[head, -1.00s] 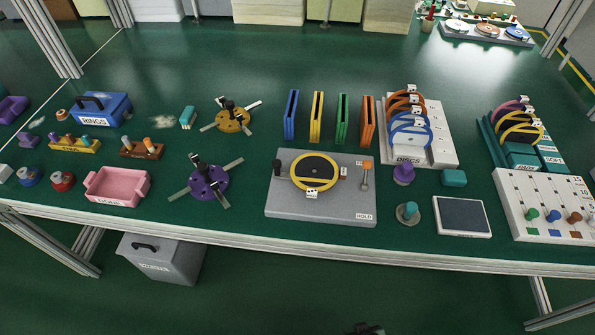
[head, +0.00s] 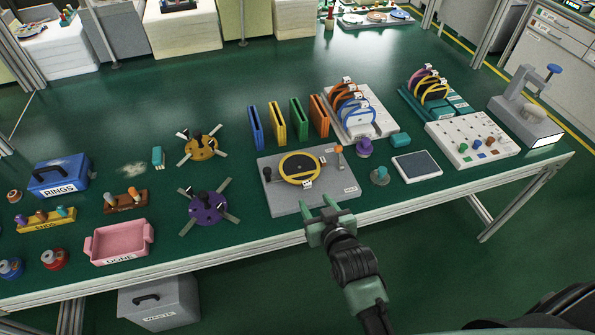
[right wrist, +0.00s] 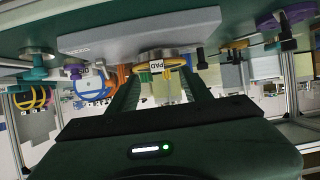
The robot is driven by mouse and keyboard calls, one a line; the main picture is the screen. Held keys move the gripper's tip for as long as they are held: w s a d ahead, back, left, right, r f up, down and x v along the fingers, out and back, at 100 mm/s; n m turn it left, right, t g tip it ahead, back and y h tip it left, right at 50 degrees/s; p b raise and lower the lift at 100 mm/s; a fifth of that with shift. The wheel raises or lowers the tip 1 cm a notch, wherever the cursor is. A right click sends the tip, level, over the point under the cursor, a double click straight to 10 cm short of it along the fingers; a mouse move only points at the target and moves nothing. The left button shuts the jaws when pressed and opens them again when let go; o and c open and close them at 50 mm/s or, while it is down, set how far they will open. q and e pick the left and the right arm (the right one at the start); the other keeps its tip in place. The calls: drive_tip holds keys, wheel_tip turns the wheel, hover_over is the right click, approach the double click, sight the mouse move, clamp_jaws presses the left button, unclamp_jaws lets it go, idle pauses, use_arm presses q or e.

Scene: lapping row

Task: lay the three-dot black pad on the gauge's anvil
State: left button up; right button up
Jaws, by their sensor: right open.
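A black round pad in a yellow ring (head: 301,168) lies on the grey HOLD plate (head: 345,189), mid-bench in the head view. A white tag (head: 307,184) is on its near side; I cannot count its dots. In the right wrist view the yellow ring and a PAD tag (right wrist: 157,66) show between the fingers. My right gripper (head: 329,207) is open and empty, just in front of the plate's near edge, apart from the pad. The grey gauge (head: 524,118) with a blue knob stands at the bench's right end; its anvil is too small to make out clearly. My left gripper is not in view.
A black knob (head: 267,174) and an orange-topped post (head: 338,151) stand on the plate beside the pad. Upright coloured slabs (head: 277,122) and a disc rack (head: 383,124) stand behind. A dark tablet-like panel (head: 417,165) and a white peg board (head: 470,155) lie toward the gauge.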

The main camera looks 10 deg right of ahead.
sight(308, 185)
drive_tip(key=shift+d+r+p+x, duration=0.1)
drive_tip(key=shift+r+p+x, duration=0.1)
drive_tip(key=shift+x, duration=1.15)
drive_tip(key=shift+d+r+p+x, duration=0.1)
drive_tip(key=shift+p+x, duration=0.15)
drive_tip(key=shift+x, duration=1.05)
drive_tip(key=shift+d+r+p+x, duration=0.1)
drive_tip(key=shift+p+x, duration=0.1)
drive_tip(key=shift+x, duration=1.15)
drive_tip(key=shift+w+r, duration=0.1)
drive_tip(key=shift+w, duration=0.05)
clamp_jaws()
